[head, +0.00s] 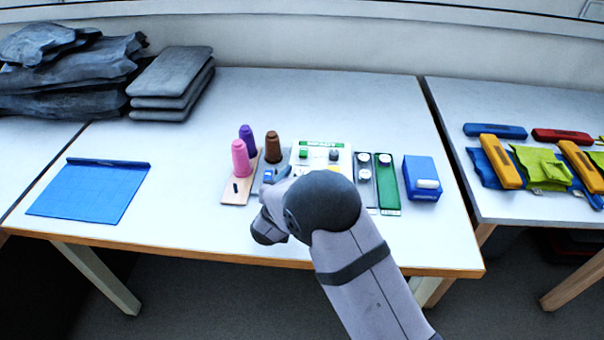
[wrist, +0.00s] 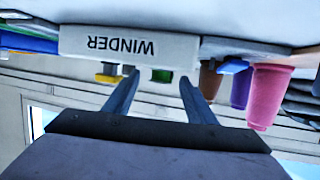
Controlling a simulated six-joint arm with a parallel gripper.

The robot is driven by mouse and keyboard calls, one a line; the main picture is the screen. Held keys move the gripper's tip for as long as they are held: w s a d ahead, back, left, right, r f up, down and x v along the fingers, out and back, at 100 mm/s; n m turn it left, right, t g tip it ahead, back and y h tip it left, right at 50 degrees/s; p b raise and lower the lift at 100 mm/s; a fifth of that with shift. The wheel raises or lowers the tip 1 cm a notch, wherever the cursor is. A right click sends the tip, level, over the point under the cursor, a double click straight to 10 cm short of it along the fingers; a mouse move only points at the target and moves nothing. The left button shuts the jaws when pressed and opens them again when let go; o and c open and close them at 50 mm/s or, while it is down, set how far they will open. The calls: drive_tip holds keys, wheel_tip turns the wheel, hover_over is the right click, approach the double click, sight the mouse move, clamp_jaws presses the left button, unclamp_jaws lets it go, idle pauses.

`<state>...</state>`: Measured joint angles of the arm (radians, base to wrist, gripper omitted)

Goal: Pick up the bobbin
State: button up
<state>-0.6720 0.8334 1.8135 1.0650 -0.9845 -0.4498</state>
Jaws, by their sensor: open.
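Small white round pieces that look like bobbins sit on a grey strip (head: 366,196) and a green strip (head: 388,196), right of the winder; I cannot tell which is the task's bobbin. The winder (head: 321,145) is a pale panel with a green label, partly hidden by my arm.
Pink (head: 241,159), purple (head: 247,140) and brown (head: 273,147) cones stand upright left of the winder. A blue box (head: 421,178) is at right. A blue mat (head: 92,190) lies far left, with clear table between it and the cones. Grey folded stacks (head: 173,80) lie behind.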

drive_tip(key=c, duration=1.1)
drive_tip(key=shift+r, duration=0.1)
wheel_tip(320, 180, up, 10)
drive_tip(key=shift+f, duration=0.1)
